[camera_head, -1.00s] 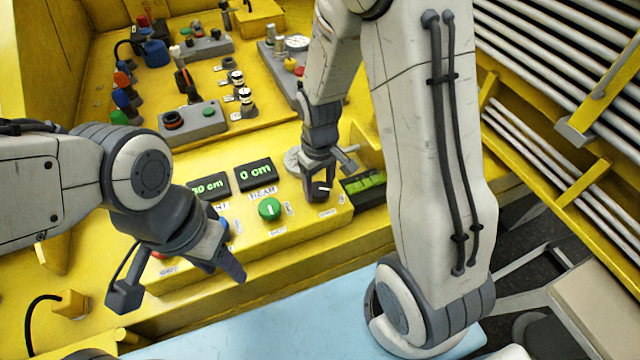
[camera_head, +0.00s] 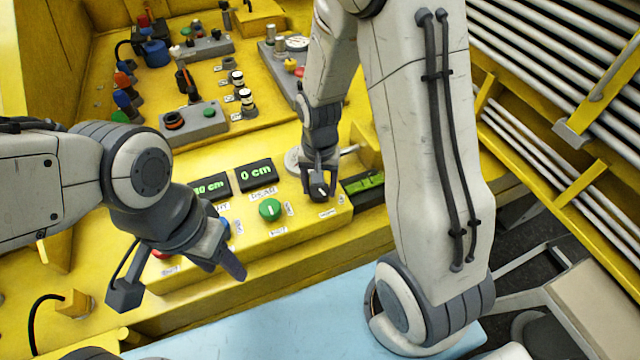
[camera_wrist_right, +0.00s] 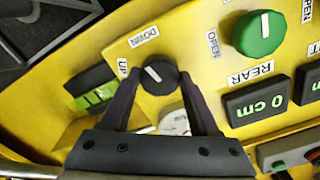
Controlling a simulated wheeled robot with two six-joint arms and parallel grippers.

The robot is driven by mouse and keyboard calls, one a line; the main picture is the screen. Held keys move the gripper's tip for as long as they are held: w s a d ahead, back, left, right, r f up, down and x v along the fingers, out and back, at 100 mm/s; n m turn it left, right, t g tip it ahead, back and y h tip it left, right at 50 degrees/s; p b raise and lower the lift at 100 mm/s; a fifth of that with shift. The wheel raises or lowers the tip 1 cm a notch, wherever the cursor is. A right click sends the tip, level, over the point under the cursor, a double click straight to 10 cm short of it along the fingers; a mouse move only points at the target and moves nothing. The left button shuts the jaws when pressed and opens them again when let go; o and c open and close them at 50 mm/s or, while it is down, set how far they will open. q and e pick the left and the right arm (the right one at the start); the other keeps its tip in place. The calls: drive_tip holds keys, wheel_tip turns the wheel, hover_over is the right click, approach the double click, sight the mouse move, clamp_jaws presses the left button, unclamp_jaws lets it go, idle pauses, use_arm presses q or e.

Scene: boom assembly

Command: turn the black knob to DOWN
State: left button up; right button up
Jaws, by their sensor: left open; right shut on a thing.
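The black knob (camera_head: 319,190) sits on the yellow control panel. My right gripper (camera_head: 320,188) is shut on it, one finger on each side. In the right wrist view the knob (camera_wrist_right: 161,80) lies between the fingertips. Its white mark points to the upper left, between the UP label (camera_wrist_right: 122,68) and the DOWN label (camera_wrist_right: 143,36). My left gripper (camera_head: 226,260) is open and empty in front of the panel, apart from any control.
A green knob (camera_head: 270,209) is left of the black knob, below a 0 cm display (camera_head: 257,175). A green level vial (camera_head: 363,185) is on the right. Another display (camera_head: 212,188) is partly hidden by my left arm. A light-blue surface (camera_head: 270,327) lies in front.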

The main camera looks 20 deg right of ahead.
sight(319, 189)
drive_tip(key=shift+m, duration=1.3)
drive_tip(key=shift+w, duration=0.1)
drive_tip(key=o, duration=1.4)
drive_tip(key=shift+c, duration=0.2)
wheel_tip(319, 189, up, 10)
drive_tip(key=b, duration=0.1)
drive_tip(key=shift+r, duration=0.25)
